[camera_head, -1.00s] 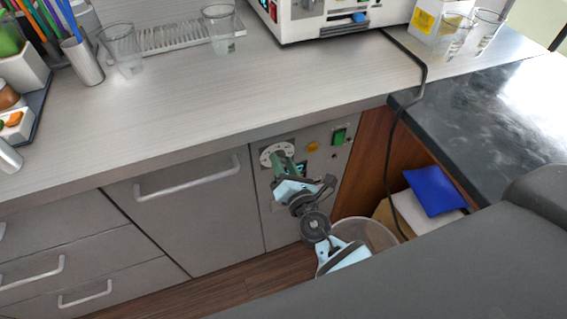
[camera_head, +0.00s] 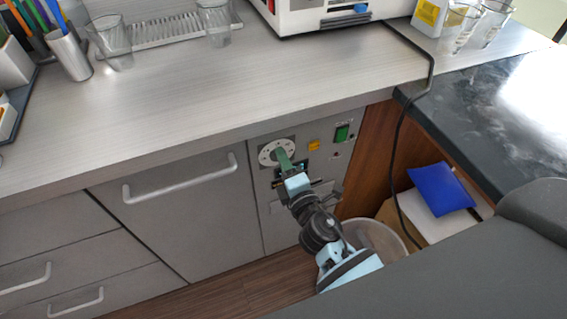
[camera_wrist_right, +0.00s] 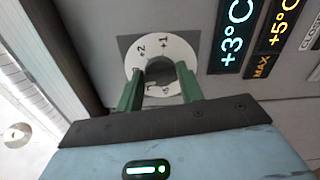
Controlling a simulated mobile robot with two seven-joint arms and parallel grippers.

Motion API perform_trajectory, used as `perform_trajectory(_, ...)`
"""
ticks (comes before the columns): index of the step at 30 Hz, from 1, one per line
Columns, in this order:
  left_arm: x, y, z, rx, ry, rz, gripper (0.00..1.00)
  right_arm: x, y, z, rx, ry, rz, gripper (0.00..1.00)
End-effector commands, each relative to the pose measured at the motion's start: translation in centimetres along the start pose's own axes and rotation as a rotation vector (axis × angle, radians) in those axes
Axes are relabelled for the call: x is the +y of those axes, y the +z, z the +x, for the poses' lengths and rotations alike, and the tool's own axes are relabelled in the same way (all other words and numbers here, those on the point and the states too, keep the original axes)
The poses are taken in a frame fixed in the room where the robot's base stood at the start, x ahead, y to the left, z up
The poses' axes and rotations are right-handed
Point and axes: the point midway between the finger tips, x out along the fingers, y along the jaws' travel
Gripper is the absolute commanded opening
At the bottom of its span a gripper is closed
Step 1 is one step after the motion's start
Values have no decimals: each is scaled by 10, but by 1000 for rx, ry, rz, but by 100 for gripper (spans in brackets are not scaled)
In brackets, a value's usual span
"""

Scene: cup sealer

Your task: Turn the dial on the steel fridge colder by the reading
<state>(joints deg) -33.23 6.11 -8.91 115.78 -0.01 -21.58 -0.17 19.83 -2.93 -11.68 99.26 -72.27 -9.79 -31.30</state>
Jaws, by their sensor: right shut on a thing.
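The steel fridge front (camera_head: 285,225) is below the counter, with a round white dial (camera_head: 265,153) at its upper left. In the right wrist view the dial (camera_wrist_right: 184,47) shows +1 and +2 at its top; its lower marks are partly covered. My right gripper (camera_head: 281,157) reaches the dial from below. In the wrist view its two green fingers (camera_wrist_right: 161,84) stand on either side of the dark grey centre knob (camera_wrist_right: 159,72), shut on it. A lit display (camera_wrist_right: 236,35) reads +3°C. My left gripper is out of view.
A MAX +5°C label (camera_wrist_right: 277,35) sits beside the display. A green switch (camera_head: 342,133) and an orange button (camera_head: 314,145) are right of the dial. A bin (camera_head: 380,240) and a hanging black cable (camera_head: 391,160) are close to my right arm.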

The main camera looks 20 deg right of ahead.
Motion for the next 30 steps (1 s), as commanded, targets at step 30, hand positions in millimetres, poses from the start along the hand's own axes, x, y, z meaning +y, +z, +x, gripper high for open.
perform_trajectory(30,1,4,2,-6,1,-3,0,0,0,0,-1,0,160,54)
